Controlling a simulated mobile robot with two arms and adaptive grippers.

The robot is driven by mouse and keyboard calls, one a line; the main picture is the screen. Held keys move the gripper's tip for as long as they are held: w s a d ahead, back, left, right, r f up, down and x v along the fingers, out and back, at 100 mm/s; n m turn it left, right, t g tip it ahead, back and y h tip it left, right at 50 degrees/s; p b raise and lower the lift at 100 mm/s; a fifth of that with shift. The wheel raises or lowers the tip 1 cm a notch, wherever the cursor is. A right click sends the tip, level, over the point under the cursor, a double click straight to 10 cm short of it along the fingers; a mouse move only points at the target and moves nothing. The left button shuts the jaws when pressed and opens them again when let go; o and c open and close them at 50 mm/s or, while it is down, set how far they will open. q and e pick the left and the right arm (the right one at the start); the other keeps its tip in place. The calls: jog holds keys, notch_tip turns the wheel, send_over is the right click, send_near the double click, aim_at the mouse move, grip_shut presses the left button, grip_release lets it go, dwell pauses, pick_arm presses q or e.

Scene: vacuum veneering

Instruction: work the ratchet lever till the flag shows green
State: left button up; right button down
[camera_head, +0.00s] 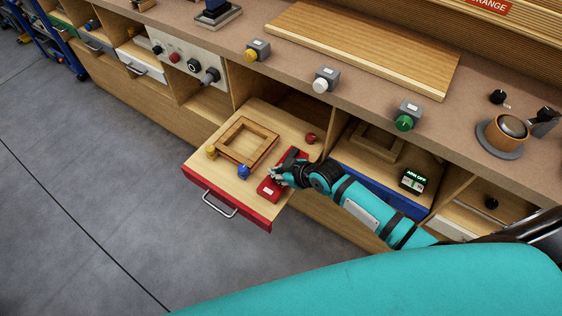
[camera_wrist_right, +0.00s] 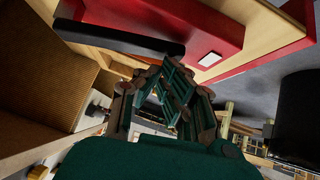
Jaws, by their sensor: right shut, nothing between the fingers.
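The ratchet unit is a red block (camera_head: 269,190) with a pale label, on the pulled-out red-fronted drawer. A dark lever (camera_head: 291,156) stands by its back end. My right gripper (camera_head: 277,174) is at the block, close beside the lever, shut with nothing held. In the right wrist view the gripper fingers (camera_wrist_right: 172,98) are near the black lever bar (camera_wrist_right: 120,38) and red block (camera_wrist_right: 215,30); I cannot tell whether they touch. I make out no green flag on the unit. My left gripper is not in view.
The red drawer (camera_head: 205,179) also holds a wooden frame (camera_head: 247,141), yellow knob (camera_head: 211,152), blue knob (camera_head: 243,172) and red knob (camera_head: 310,138). The counter lies behind; open floor is left.

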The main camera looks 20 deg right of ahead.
jog(key=shift+f, duration=0.1)
jog(key=r+p, duration=0.5)
jog(key=shift+s+a, duration=0.2)
jog(key=shift+a, duration=0.1)
jog(key=s+v, duration=0.1)
jog(key=v, duration=0.8)
jog(key=shift+a+f+b, duration=0.1)
jog(key=shift+f+b, duration=0.05)
jog(key=shift+b, duration=0.2)
jog(key=shift+m+g+y, duration=0.3)
jog(key=shift+g+y, duration=0.1)
jog(key=w+d+r+b, duration=0.1)
jog(key=b, duration=0.2)
jog(key=w+d+r+b, duration=0.1)
jog(key=r+b, duration=0.1)
jog(key=b, duration=0.1)
jog(key=shift+d, duration=0.35)
